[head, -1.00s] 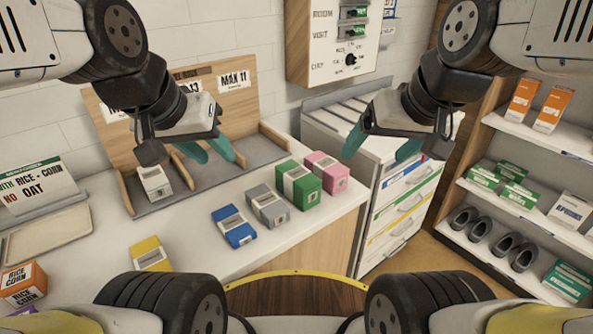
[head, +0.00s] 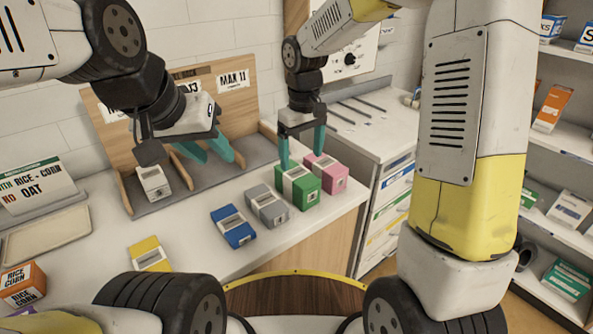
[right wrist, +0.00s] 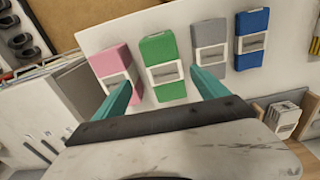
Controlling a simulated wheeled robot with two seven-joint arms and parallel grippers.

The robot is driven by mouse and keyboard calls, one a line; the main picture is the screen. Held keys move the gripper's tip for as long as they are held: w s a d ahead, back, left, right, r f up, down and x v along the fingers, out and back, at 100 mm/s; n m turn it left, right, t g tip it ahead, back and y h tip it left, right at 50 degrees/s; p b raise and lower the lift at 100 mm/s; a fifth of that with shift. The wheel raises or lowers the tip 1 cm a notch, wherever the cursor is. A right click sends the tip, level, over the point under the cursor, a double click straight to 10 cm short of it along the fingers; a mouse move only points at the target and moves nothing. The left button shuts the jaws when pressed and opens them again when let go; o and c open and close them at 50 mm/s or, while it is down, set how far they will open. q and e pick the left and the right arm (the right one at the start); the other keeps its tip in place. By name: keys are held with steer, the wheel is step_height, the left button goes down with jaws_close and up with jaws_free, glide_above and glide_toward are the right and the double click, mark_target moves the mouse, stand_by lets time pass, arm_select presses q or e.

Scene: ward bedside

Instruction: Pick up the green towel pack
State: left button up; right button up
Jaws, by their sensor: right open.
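The green towel pack (head: 309,191) lies on the white counter between the grey pack (head: 267,206) and the pink pack (head: 325,172). My right gripper (head: 302,165) is open, its teal fingers pointing down above and just behind the green pack. In the right wrist view the green pack (right wrist: 160,60) lies ahead, between the lines of the two fingers (right wrist: 161,88); I cannot tell whether they touch it. The pink pack (right wrist: 108,62) is close to one finger and the grey pack (right wrist: 208,42) close to the other. My left gripper (head: 207,155) is open and empty over the wooden divider rack.
A blue pack (head: 232,227) and a yellow pack (head: 150,255) lie to the left on the counter. A white pack (head: 152,183) sits in the wooden rack (head: 190,185). A drawer cabinet (head: 385,185) stands to the right, beyond the pink pack.

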mark_target(296, 171)
steer(key=f, duration=0.1)
steer(key=w+a+f, duration=0.1)
steer(key=shift+a+f, duration=0.25)
steer(key=shift+f, duration=0.05)
steer(key=f, duration=0.7)
steer(key=shift+s+d+f, duration=0.1)
steer(key=shift+s+f, duration=0.1)
steer(key=c, duration=1.7)
steer(key=shift+r, duration=0.1)
